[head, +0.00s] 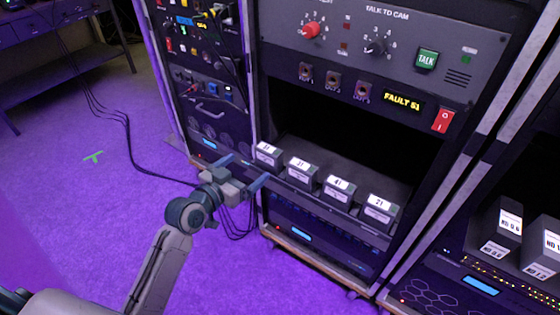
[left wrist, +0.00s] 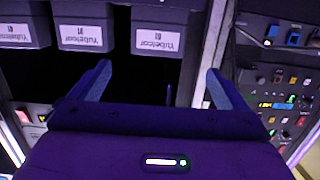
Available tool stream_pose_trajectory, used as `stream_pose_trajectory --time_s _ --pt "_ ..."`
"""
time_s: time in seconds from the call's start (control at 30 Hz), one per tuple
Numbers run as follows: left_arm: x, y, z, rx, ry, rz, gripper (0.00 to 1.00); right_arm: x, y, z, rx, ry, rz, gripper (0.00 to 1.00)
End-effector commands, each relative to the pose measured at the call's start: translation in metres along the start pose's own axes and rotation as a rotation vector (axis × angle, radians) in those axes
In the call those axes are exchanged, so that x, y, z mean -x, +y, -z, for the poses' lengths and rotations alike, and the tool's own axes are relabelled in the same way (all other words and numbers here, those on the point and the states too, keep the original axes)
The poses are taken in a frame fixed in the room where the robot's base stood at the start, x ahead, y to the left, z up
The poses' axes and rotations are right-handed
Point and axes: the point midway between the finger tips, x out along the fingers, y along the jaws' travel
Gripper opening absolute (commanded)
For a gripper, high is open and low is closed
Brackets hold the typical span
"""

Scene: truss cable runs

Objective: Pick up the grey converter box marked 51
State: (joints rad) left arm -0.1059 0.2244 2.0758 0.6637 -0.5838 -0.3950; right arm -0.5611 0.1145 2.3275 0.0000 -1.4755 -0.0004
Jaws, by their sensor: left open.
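Several grey converter boxes stand in a row on a shelf in the middle rack, with white number labels on top. The leftmost box (head: 268,155) has a label too small to read for sure. The others seem to read 31 (head: 301,171), 41 (head: 337,191) and 21 (head: 379,211). My left gripper (head: 242,172) is open and empty, in front of the rack, just left of and below the leftmost box. In the left wrist view the open fingers (left wrist: 160,82) point toward the row; the rightmost box there (left wrist: 157,15) lies beyond them, apart. My right gripper is not in view.
A panel above the shelf has a display (head: 403,101) reading FAULT 51, a red rocker switch (head: 443,120) and a green TALK button (head: 427,59). More boxes (head: 495,232) stand in the right rack. Black cables (head: 128,140) run along the open floor.

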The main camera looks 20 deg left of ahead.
Motion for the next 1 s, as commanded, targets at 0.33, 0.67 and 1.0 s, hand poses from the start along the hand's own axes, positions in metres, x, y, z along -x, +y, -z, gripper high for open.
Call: stream_pose_trajectory --time_s 0.33,0.67,1.0 --pt "-0.049 0.001 0.003 0.002 0.004 -0.001 0.96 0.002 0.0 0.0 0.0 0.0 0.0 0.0" --pt "-0.086 0.004 0.005 0.003 0.004 -0.002 0.96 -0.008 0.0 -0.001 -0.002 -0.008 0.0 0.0" --pt "-0.105 0.004 0.002 0.001 0.001 0.0 0.96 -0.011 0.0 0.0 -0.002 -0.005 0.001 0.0"
